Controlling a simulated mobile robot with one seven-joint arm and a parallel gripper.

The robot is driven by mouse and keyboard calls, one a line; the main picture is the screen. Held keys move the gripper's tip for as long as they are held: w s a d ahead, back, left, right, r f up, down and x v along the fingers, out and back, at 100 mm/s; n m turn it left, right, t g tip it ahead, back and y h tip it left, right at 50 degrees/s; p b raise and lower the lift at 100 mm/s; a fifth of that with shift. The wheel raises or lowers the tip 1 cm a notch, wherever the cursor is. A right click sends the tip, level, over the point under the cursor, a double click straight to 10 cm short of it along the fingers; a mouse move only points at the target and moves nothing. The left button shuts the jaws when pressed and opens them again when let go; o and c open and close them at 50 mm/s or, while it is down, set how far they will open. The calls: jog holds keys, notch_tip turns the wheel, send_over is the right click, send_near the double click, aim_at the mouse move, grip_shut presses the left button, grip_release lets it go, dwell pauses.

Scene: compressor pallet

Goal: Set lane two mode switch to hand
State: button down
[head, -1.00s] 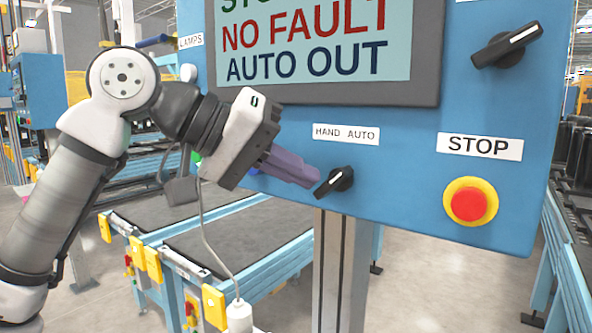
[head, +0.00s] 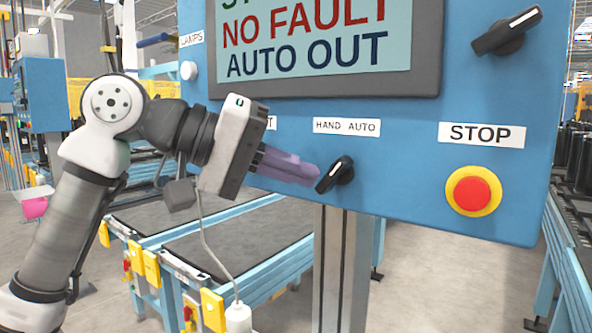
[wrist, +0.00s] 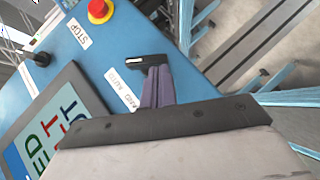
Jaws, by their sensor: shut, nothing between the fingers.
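The mode switch (head: 338,173) is a small black rotary knob on the blue panel, below the HAND AUTO label (head: 347,127). Its handle is tilted, running from lower left to upper right. In the wrist view the switch (wrist: 147,61) shows just beyond the fingertips. My gripper (head: 314,175) has purple fingers, shut and empty, reaching in from the left. The fingertips are at the left side of the handle. They look touching or nearly so; I cannot tell which. In the wrist view the gripper (wrist: 158,72) partly hides the panel beside the knob.
A red STOP button (head: 472,193) on a yellow ring sits right of the switch. Another black rotary switch (head: 507,31) is at the panel's upper right. A screen (head: 320,45) is above, reading NO FAULT and AUTO OUT. A metal post (head: 340,265) stands below the panel.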

notch_tip(320, 180, down, 2)
jog(key=n+h+b, duration=0.1)
jog(key=h+b, duration=0.1)
jog(key=b, duration=0.1)
jog(key=shift+n+h+b, duration=0.3)
jog(key=shift+n+b, duration=0.05)
jog(key=shift+n, duration=0.05)
jog(key=n+h+b, duration=0.2)
jog(key=b, duration=0.1)
jog(key=d+f+n+t+h+b, duration=0.1)
jog(key=n+h+b, duration=0.1)
jog(key=n+b, duration=0.1)
jog(key=s+f+n+t+h+b, duration=0.1)
jog(key=n+h+b, duration=0.1)
jog(key=b, duration=0.2)
jog(key=shift+d+n+b, duration=0.3)
jog(key=shift+n+b, duration=0.05)
jog(key=shift+n, duration=0.05)
jog(key=shift+f, duration=0.15)
